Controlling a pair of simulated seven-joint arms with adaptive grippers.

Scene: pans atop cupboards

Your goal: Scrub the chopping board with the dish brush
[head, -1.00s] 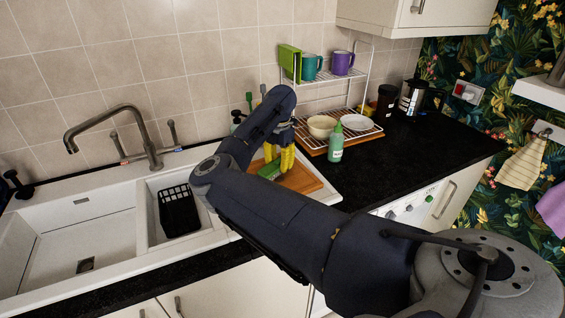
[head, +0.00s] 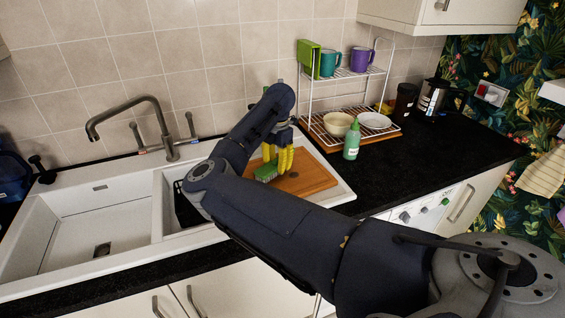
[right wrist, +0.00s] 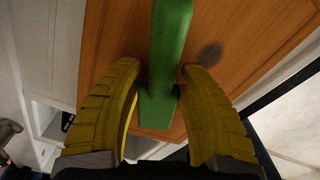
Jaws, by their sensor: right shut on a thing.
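The wooden chopping board (head: 306,179) lies flat on the white drainer beside the sink. It fills much of the right wrist view (right wrist: 255,30), where a dark round stain (right wrist: 209,54) shows on it. My right gripper (head: 278,158), with yellow ribbed fingers, is over the board's left part and is shut on the green dish brush (head: 265,173). In the right wrist view the brush's green handle (right wrist: 168,50) runs between the fingers (right wrist: 160,82). The bristles are hidden, so I cannot tell if they touch the board. My left gripper is out of view.
The white sink (head: 95,225) and bronze tap (head: 150,125) are on the left. A dark basket (head: 187,208) is partly behind my arm. A green bottle (head: 351,142) stands right of the board, near a wire rack (head: 318,112) with crockery. Black worktop (head: 440,150) is clear at right.

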